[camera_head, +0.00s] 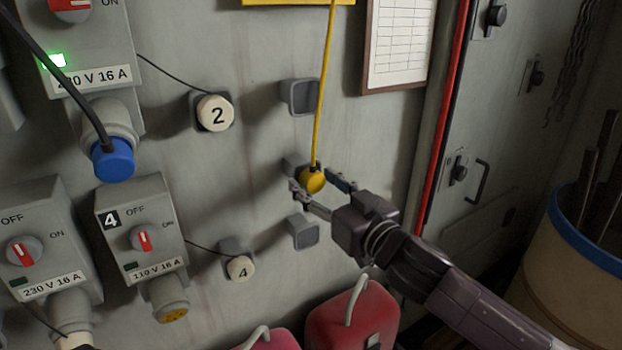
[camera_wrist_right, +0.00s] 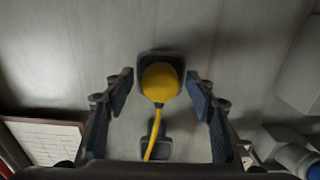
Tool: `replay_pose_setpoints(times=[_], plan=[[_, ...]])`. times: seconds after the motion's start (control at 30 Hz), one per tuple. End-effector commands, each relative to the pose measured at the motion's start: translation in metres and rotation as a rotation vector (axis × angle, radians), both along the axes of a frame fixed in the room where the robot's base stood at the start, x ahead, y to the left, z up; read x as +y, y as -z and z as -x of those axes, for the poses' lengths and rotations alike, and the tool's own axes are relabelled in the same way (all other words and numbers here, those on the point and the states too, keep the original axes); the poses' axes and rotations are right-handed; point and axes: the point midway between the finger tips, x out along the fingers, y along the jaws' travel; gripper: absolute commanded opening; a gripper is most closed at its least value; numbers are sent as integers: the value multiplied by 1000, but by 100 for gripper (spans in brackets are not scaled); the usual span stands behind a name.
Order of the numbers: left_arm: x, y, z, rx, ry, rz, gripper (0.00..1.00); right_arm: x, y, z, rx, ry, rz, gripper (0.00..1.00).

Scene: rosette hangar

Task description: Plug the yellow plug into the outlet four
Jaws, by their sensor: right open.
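The yellow plug (camera_head: 312,180) sits at a grey wall holder, with its yellow cable running up the wall. My right gripper (camera_head: 324,187) is open with its fingers on either side of the plug. In the right wrist view the plug (camera_wrist_right: 160,82) lies between the two open fingers (camera_wrist_right: 160,98), with gaps on both sides. Outlet four (camera_head: 142,225) is a grey box marked 4 and 110 V 16 A, with a red-marked switch. Its round socket (camera_head: 171,311) at the bottom has a yellow face with nothing plugged in. My left gripper is not in view.
A cap marked 4 (camera_head: 238,267) hangs on a holder right of outlet four. A cap marked 2 (camera_head: 215,113) is above. A blue plug (camera_head: 112,160) is in the upper left outlet. Red canisters (camera_head: 345,318) stand below; a blue-rimmed bin (camera_head: 562,225) is at right.

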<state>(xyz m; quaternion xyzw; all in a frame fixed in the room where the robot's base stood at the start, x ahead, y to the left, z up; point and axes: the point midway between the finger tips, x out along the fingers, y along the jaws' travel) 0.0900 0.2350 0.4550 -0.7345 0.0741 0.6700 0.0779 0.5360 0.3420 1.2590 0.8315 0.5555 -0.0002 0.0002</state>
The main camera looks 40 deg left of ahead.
Motion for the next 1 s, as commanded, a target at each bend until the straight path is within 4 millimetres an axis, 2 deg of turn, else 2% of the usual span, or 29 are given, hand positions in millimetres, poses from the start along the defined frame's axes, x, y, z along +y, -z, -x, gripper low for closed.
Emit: replay_pose_setpoints(times=[1.0], plan=[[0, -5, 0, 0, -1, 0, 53, 0, 0, 0, 0, 0, 0, 51]])
